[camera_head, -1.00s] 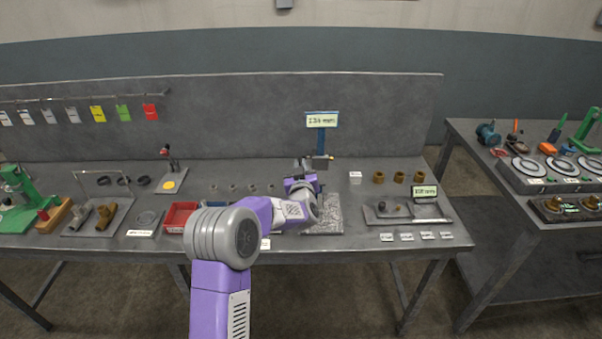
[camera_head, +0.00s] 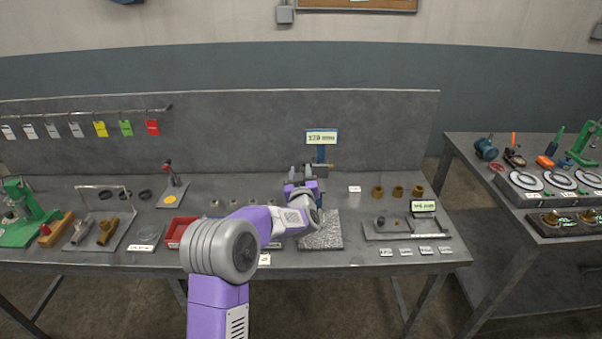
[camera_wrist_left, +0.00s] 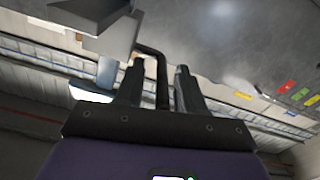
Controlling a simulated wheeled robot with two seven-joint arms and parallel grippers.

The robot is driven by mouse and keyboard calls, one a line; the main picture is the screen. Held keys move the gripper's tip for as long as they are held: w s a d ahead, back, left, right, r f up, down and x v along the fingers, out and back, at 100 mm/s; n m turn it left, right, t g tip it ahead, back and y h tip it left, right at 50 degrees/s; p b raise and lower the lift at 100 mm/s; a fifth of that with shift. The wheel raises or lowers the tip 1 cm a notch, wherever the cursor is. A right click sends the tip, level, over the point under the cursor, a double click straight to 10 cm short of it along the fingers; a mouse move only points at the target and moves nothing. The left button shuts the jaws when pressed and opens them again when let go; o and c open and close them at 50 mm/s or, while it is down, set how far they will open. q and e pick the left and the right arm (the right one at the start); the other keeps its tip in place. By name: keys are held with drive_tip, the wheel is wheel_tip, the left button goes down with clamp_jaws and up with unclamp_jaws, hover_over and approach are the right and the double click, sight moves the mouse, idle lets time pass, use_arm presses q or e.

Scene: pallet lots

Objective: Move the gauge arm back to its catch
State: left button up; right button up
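The gauge stands at the back of the bench, with a blue post (camera_head: 321,152) and a lit readout (camera_head: 322,137) on top. Its grey arm (camera_head: 319,171) sticks out low on the post, partly hidden by my gripper. My left gripper (camera_head: 301,171) is at this arm, above the back of a speckled plate (camera_head: 320,232). In the left wrist view, the fingers (camera_wrist_left: 158,70) are apart. A dark bent rod (camera_wrist_left: 154,50) from a grey block (camera_wrist_left: 98,18) runs down between them, with gaps visible. I cannot make out the catch. My right gripper is not in view.
A red bin (camera_head: 178,231) is left of my forearm. Brass pieces (camera_head: 397,191) and a tray with a small display (camera_head: 424,206) are to the right. A card rail (camera_head: 85,116) hangs at the back left. A second bench (camera_head: 520,225) stands at the right.

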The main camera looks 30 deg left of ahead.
use_arm(q)
drive_tip(key=v, duration=0.7)
drive_tip(key=shift+d, duration=0.15)
drive_tip(key=shift+s, duration=0.15)
